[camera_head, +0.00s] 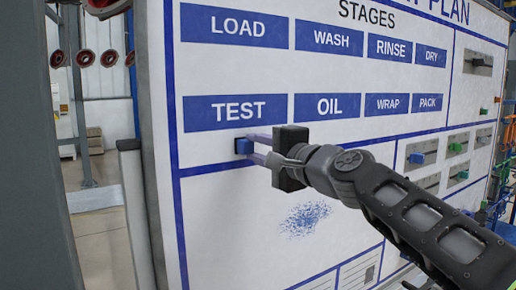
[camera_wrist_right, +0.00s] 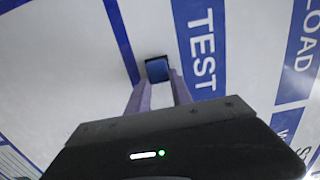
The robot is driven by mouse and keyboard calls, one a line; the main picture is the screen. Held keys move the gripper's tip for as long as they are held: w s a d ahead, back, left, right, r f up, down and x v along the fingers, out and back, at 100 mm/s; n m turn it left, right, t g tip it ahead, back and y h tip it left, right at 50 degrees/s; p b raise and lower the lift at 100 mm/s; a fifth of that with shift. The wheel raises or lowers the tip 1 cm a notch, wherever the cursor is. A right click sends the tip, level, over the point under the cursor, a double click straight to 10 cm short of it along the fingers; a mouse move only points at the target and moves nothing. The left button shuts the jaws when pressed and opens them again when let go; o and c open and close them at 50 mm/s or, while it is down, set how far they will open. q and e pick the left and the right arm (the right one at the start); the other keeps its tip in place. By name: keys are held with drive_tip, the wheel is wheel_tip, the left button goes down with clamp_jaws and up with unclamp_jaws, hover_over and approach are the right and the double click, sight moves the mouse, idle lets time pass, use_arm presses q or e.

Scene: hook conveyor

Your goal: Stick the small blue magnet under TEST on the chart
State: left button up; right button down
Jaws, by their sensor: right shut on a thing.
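The small blue magnet (camera_head: 243,146) is at the white chart (camera_head: 240,75), just below the blue TEST label (camera_head: 238,109). My right gripper (camera_head: 250,147) is shut on it, one finger on each side. In the right wrist view the magnet (camera_wrist_right: 157,70) sits between the tips of my right gripper (camera_wrist_right: 158,84), beside the TEST label (camera_wrist_right: 202,48). It looks close against the board; I cannot tell if it touches. My left gripper is not in view.
Other labels such as LOAD (camera_head: 237,26) and OIL (camera_head: 330,106) are on the chart. Coloured magnets, among them a blue one (camera_head: 417,158) and a green one (camera_head: 455,147), sit at the right. A blue smudge (camera_head: 305,218) marks the lower board. A grey post stands at the left.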

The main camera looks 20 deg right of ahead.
drive_tip(key=shift+w, duration=0.1)
drive_tip(key=c, duration=1.1)
unclamp_jaws()
drive_tip(key=shift+o, duration=0.2)
drive_tip(key=s+d+b, duration=0.1)
drive_tip(key=s+b, duration=0.1)
drive_tip(key=s, duration=0.5)
drive_tip(key=shift+s+d, duration=0.25)
drive_tip(key=shift+s, duration=0.15)
